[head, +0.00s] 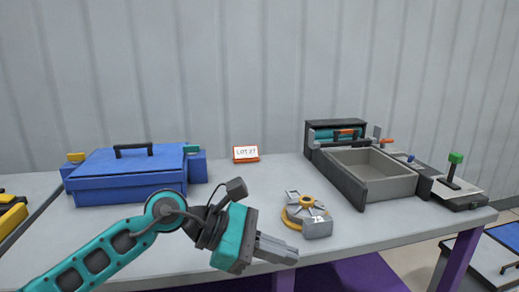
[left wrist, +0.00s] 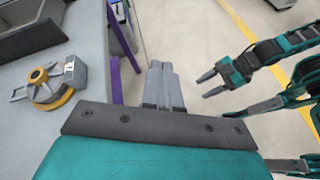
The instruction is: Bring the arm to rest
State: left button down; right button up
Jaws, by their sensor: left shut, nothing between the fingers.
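My left arm comes in from the left in the head view. Its gripper (head: 292,254) is shut and empty, above the front edge of the table (head: 240,187). In the left wrist view the fingers of this gripper (left wrist: 160,68) lie together with nothing between them. My right gripper (left wrist: 205,84) shows at the right of the left wrist view, with its two fingers apart and nothing seen between them. It is over the floor, clear of the table. The right arm does not show in the head view.
A grey and yellow round device (head: 305,214) sits on the table just beyond the left gripper. A blue lidded box (head: 128,178) stands at left, a grey open bin (head: 372,175) at right. A small sign (head: 246,154) stands at the back.

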pick_arm(q)
jog(key=a+f+m+t+y+p, duration=0.1)
jog(key=a+f+m+t+y, duration=0.1)
jog(key=a+f+m+t, duration=0.5)
jog(key=s+a+f+m+t+y+p, duration=0.15)
jog(key=m+t, duration=0.25)
jog(key=m, duration=0.8)
jog(key=a+f+m+t+y, duration=0.35)
jog(key=a+m+t, duration=0.25)
jog(key=m, duration=0.3)
jog(key=s+a+f+n+g+y, duration=0.2)
jog(key=s+a+f+n+g, duration=0.1)
jog(key=s+f+n, duration=0.2)
jog(key=s+a+f+n+g+y, duration=0.2)
jog(key=s+f+n, duration=0.3)
jog(key=f, duration=0.5)
jog(key=shift+s+a+f+n+g+p, duration=0.15)
jog(key=shift+s+a+n+g+p, duration=0.25)
jog(key=shift+s+a+g, duration=0.6)
pick_arm(e)
jog(key=shift+s+d+r+h, duration=0.15)
jog(key=shift+s+d+r, duration=0.15)
jog(key=shift+r, duration=0.2)
jog(key=shift+s+d+r+h, duration=0.15)
jog(key=shift+d+r, duration=0.2)
jog(key=shift+r, duration=0.1)
pick_arm(q)
jog(key=shift+s+d+t, duration=0.15)
jog(key=shift+s+t, duration=0.05)
jog(key=shift+t, duration=0.1)
